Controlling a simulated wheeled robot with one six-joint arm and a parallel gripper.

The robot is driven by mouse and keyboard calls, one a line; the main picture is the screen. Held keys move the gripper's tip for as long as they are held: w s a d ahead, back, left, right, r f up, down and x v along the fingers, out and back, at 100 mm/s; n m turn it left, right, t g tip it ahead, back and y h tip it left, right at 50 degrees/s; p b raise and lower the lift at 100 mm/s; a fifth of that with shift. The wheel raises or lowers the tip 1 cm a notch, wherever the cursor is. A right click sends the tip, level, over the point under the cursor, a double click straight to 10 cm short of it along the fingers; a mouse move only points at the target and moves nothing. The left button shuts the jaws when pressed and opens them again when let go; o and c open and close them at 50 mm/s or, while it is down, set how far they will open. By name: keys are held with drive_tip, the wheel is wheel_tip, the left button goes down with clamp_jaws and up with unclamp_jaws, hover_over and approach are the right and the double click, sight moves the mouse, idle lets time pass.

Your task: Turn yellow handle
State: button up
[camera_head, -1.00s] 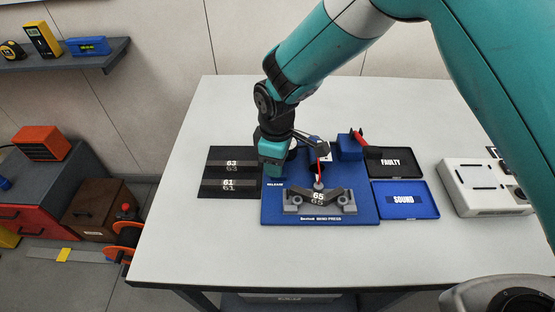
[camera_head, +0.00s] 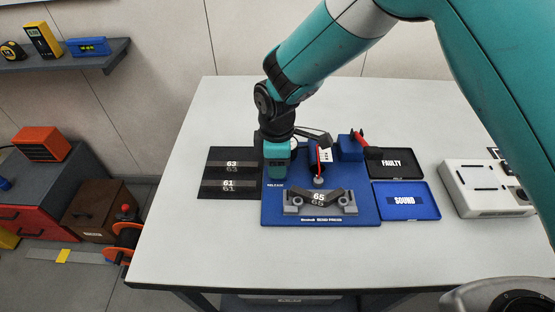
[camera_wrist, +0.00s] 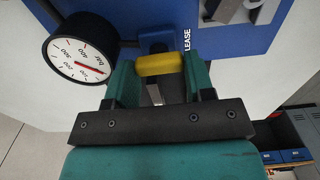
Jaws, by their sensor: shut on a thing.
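The yellow handle (camera_wrist: 160,64) shows in the wrist view, between the two teal fingers of my gripper (camera_wrist: 160,78). My gripper is shut on it. The handle lies roughly level across the picture, beside the RELEASE lettering on the blue bend press (camera_head: 272,215). In the head view my gripper (camera_head: 277,160) is at the press's left back part and hides the handle. A round gauge (camera_wrist: 78,47) with a red needle stands left of the handle in the wrist view. A bent piece marked 65 (camera_head: 318,198) rests on the press's front supports.
A black mat (camera_head: 230,191) with strips marked 63 and 61 lies left of the press. A black FAULTY tray (camera_head: 410,174) and a blue SOUND tray (camera_head: 405,212) lie to its right. A white device (camera_head: 470,200) stands farther right. The table front is clear.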

drive_tip(key=o, duration=0.9)
drive_tip(key=shift+r, duration=0.2)
wheel_tip(320, 180, up, 8)
drive_tip(key=p, duration=0.6)
drive_tip(key=shift+s, duration=0.1)
drive_tip(key=shift+f, duration=0.1)
drive_tip(key=s+d+r+m+y, duration=0.2)
drive_tip(key=s+d+r+m, duration=0.3)
drive_tip(key=r, duration=0.4)
drive_tip(key=s+d+r+m+y, duration=0.1)
drive_tip(key=s+d+r+m, duration=0.2)
drive_tip(key=s+d+r, duration=0.5)
drive_tip(key=s+r+m, duration=0.1)
drive_tip(key=s, duration=0.1)
drive_tip(key=s+d+r+m, duration=0.1)
drive_tip(key=s, duration=0.2)
drive_tip(key=s+d+r+m+y, duration=0.1)
drive_tip(key=s+r, duration=0.1)
drive_tip(key=s, duration=0.1)
drive_tip(key=shift+d, duration=0.25)
